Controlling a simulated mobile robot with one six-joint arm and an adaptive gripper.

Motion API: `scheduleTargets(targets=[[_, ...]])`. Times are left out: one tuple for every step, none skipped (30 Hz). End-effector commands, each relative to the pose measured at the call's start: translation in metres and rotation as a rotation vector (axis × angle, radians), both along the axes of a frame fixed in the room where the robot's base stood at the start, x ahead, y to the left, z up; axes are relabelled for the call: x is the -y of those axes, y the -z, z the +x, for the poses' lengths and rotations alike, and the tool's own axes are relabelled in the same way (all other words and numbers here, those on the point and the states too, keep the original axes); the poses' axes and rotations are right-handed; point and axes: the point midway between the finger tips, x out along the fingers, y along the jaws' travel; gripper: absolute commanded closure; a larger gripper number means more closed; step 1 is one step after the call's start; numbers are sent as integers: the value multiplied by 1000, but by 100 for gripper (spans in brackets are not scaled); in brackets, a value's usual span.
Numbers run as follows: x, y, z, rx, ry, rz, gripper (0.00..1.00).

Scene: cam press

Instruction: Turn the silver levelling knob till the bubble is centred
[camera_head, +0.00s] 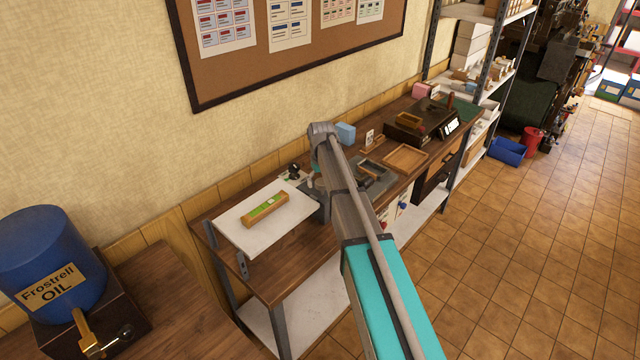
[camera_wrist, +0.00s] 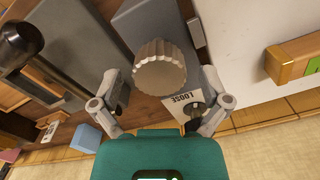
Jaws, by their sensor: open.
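The silver levelling knob (camera_wrist: 160,68) shows in the wrist view, with a ribbed rim, on a grey base. My gripper (camera_wrist: 158,108) is open, with one finger on each side just below the knob in the picture; I cannot tell whether either touches it. A level with a green vial strip (camera_head: 265,207) in a wooden body lies on a white plate (camera_head: 237,226) in the head view. Its end also shows at the right of the wrist view (camera_wrist: 290,60). The bubble's place in the vial is too small to tell. In the head view my arm hides the knob.
A label reading LOOSE (camera_wrist: 187,100) sits beside the knob. A black-knobbed lever (camera_wrist: 22,42) stands at the left of the wrist view. A light blue block (camera_head: 345,133) and a wooden tray (camera_head: 405,158) are on the bench. A blue oil drum (camera_head: 45,250) stands at the left.

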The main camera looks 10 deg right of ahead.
Motion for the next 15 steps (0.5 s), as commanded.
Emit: scheduleTargets(targets=[[0,0,0,0,0,0,4],[0,0,0,0,0,0,4],[0,0,0,0,0,0,4],[0,0,0,0,0,0,4],[0,0,0,0,0,0,4],[0,0,0,0,0,0,10],[0,0,0,0,0,0,15],[0,0,0,0,0,0,21],[0,0,0,0,0,0,28],[0,0,0,0,0,0,34],[0,0,0,0,0,0,39],[0,0,0,0,0,0,47],[0,0,0,0,0,0,52],[0,0,0,0,0,0,58],[0,0,0,0,0,0,65]])
